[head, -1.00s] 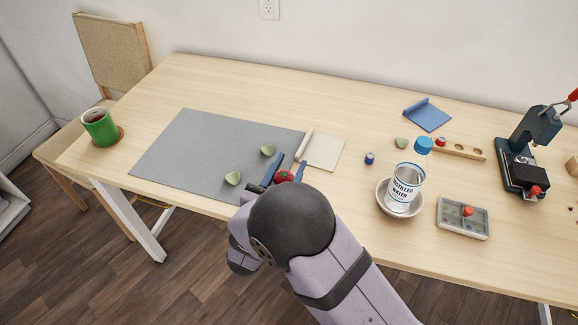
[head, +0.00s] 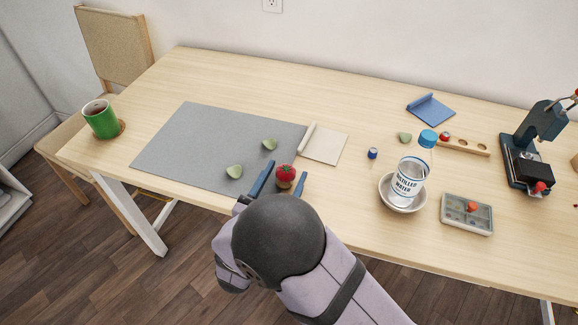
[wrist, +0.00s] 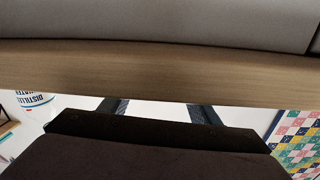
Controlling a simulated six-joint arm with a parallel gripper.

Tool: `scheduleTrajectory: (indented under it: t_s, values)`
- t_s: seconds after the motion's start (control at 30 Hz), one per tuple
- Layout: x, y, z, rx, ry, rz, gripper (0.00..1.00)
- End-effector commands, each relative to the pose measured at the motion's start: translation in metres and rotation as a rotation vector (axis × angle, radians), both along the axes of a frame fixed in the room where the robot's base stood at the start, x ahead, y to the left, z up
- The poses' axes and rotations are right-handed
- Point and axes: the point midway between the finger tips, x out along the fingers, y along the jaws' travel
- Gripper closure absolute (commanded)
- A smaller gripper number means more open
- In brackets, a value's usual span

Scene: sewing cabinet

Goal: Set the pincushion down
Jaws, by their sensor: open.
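The pincushion (head: 286,172) is a red tomato shape with a green top and a paler underside. In the head view it appears to rest upright near the front right corner of the grey mat (head: 190,150). My gripper (head: 281,182) is open, with one blue finger to the left and the other to the right of the pincushion, and a visible gap at each side. My forearm hides the table's front edge there. In the wrist view the blue fingertips (wrist: 160,110) show apart, and the pincushion cannot be seen.
Two green pieces (head: 234,172) lie on the mat left of my gripper. A cream folded cloth (head: 328,146) lies to the right. A bowl (head: 399,205) with a tilted water bottle (head: 408,178), a compartment box (head: 467,214) and a press (head: 540,150) stand further right. A green mug (head: 102,120) is far left.

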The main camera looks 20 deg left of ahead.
Motion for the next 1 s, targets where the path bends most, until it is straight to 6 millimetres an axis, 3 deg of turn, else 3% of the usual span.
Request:
scheduleTrajectory:
  t_s: [0.23,0.33,0.8,0.87,1.0]
  values:
    - [-0.023,0.001,-0.001,0.001,-0.001,0.001,0.44]
    - [-0.026,0.001,-0.001,0.001,-0.001,-0.001,0.40]
    - [-0.025,0.000,0.002,0.001,-0.001,-0.005,0.40]
    - [-0.022,-0.002,0.010,0.010,-0.003,-0.011,0.40]
    - [-0.012,-0.007,0.052,0.075,-0.022,-0.040,0.40]
